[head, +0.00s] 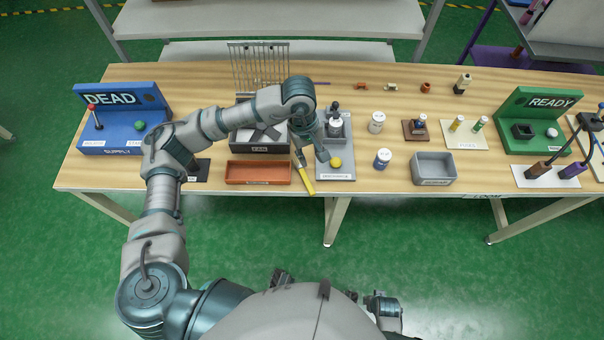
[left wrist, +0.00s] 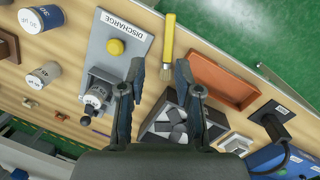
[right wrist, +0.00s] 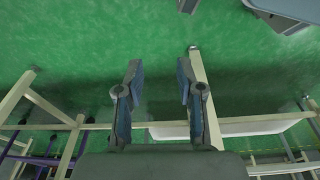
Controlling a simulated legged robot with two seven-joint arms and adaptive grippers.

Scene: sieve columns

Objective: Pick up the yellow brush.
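The yellow brush (head: 307,184) lies on the table between the orange tray and the grey discharge plate. In the left wrist view the brush (left wrist: 168,42) shows its yellow handle pointing away and its pale bristle end near my fingertips. My left gripper (head: 310,157) is open above the table by the brush. In the left wrist view the left gripper's fingers (left wrist: 161,70) are apart, with the bristle end appearing between the tips; contact is not visible. My right gripper (right wrist: 160,68) is open and empty, with green floor beyond it, away from the tabletop.
The orange tray (head: 258,182) is left of the brush. The discharge plate (head: 341,176) with a yellow knob (head: 335,162) is right of it. A dark bin (head: 262,147) of dark pieces stands behind.

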